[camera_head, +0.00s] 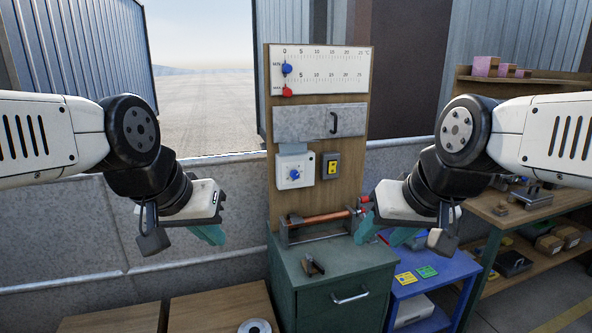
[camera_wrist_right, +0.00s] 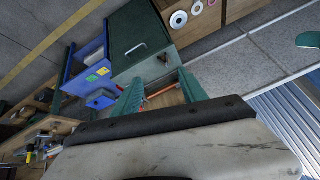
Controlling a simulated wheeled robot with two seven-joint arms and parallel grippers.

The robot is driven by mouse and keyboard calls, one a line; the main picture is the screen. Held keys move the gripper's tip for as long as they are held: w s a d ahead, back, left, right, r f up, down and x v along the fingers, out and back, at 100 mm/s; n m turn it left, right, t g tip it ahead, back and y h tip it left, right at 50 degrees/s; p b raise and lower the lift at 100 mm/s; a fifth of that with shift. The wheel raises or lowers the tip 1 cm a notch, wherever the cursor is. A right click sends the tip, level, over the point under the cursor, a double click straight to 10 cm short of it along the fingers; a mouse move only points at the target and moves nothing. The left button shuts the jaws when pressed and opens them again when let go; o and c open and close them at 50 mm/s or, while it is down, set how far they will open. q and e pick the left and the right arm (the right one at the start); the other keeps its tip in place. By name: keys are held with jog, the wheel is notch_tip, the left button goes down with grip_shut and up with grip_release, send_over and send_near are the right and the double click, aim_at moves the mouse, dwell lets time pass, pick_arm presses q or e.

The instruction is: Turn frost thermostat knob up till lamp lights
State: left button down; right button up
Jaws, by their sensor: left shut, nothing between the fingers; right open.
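The frost thermostat appears to be the white box (camera_head: 283,162) on the upright wooden board, with a round blue knob (camera_head: 294,174) on its front. A white mark shows on the knob, but its exact setting is too small to read. I cannot make out a lit lamp on the box. My left gripper (camera_head: 212,236) is shut and empty, left of the board and lower than the knob, apart from it. My right gripper (camera_head: 384,233) is open and empty, right of the board and below the knob; its spread teal fingers (camera_wrist_right: 160,80) show in the right wrist view.
Beside the thermostat is a grey switch box (camera_head: 332,166) with a yellow plate. Above are a grey panel (camera_head: 320,123) and a scale board (camera_head: 330,68) with sliders. A copper pipe (camera_head: 325,217) sits in a holder on the green cabinet (camera_head: 345,268). A blue table (camera_head: 425,282) stands right.

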jog(key=shift+c, duration=0.2)
jog(key=w, duration=0.4)
jog(key=w+t, duration=0.1)
jog(key=w, duration=0.4)
jog(key=w+a+t, duration=0.1)
jog(key=w, duration=0.4)
jog(key=shift+w, duration=0.2)
jog(key=shift+c, duration=0.2)
jog(key=n+t+y, duration=0.1)
jog(key=t, duration=0.5)
send_near(296, 176)
jog(key=s+d+r, duration=0.2)
jog(key=s+d, duration=0.2)
jog(key=d, duration=0.2)
jog(key=shift+w+a+f+n+t+y, duration=0.25)
jog(key=shift+w+a+f+t+y, duration=0.4)
jog(key=shift+w+a, duration=0.95)
jog(key=shift+w+a+f+n+t+y, duration=0.15)
jog(key=shift+w+a+f+n+t, duration=0.2)
jog(key=shift+w+a+f, duration=1.25)
jog(key=shift+w+a+f+n+t+y, duration=0.2)
jog(key=shift+w+a+t+y, duration=0.3)
jog(key=shift+w, duration=2)
jog(key=shift+a, duration=0.1)
jog(key=shift+c, duration=0.3)
jog(key=c, duration=0.9)
